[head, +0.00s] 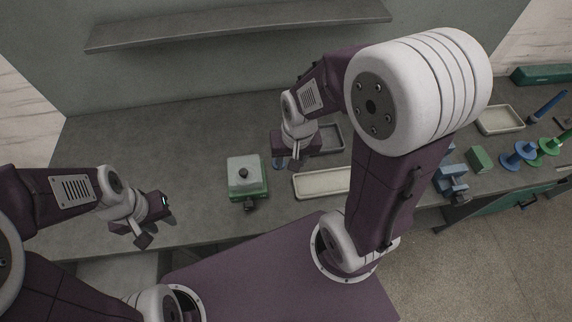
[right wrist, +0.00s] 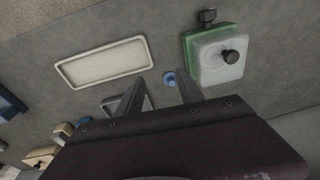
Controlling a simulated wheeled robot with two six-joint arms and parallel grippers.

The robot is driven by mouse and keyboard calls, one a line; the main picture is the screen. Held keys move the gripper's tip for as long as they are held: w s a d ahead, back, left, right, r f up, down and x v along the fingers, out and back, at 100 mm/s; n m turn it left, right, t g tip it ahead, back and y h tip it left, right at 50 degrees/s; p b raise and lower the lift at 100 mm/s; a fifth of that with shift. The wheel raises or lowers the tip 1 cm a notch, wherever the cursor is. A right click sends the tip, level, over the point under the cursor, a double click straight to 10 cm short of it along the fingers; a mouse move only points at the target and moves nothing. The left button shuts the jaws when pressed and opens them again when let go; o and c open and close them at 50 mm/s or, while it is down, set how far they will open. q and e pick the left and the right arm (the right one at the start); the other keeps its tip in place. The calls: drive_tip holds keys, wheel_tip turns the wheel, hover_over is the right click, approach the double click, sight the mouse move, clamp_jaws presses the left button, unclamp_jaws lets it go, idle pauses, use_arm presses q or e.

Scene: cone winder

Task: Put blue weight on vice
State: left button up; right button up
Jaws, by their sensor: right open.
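The blue weight (right wrist: 169,77) is a small round blue piece on the grey bench, seen in the right wrist view between the spread fingers of my right gripper (right wrist: 158,92). Nothing shows it held. In the head view the right gripper (head: 293,164) hangs over the bench and the weight (head: 279,163) is partly hidden beside it. A blue vice-like fixture (head: 451,182) stands near the front bench edge, right of my right arm. My left gripper (head: 155,222) is over the left front of the bench, its fingers apart and empty.
A green-based block with a pale top and black knob (head: 244,178) stands left of the right gripper. A cream tray (head: 322,183) lies to its right. A green block (head: 479,158), blue spool (head: 518,154) and another tray (head: 500,119) are farther right. A shelf (head: 240,25) runs above.

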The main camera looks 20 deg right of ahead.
drive_tip(key=w+m+p, duration=0.3)
drive_tip(key=w+m, duration=0.1)
drive_tip(key=w, duration=0.6)
drive_tip(key=shift+g, duration=0.8)
wheel_tip(320, 180, down, 5)
drive_tip(key=shift+r+p, duration=0.1)
drive_tip(key=shift+p, duration=0.7)
wheel_tip(320, 180, down, 3)
drive_tip(key=shift+f+p, duration=0.2)
drive_tip(key=shift+p, duration=0.15)
drive_tip(key=shift+w+f, duration=0.15)
drive_tip(key=shift+w, duration=0.05)
drive_tip(key=shift+f, duration=0.3)
drive_tip(key=f, duration=0.2)
drive_tip(key=f+p, duration=0.1)
drive_tip(key=f, duration=0.1)
drive_tip(key=shift+s+d, duration=0.15)
drive_tip(key=shift+d, duration=0.05)
drive_tip(key=shift+f, duration=0.3)
drive_tip(key=shift+r, duration=0.1)
clamp_jaws()
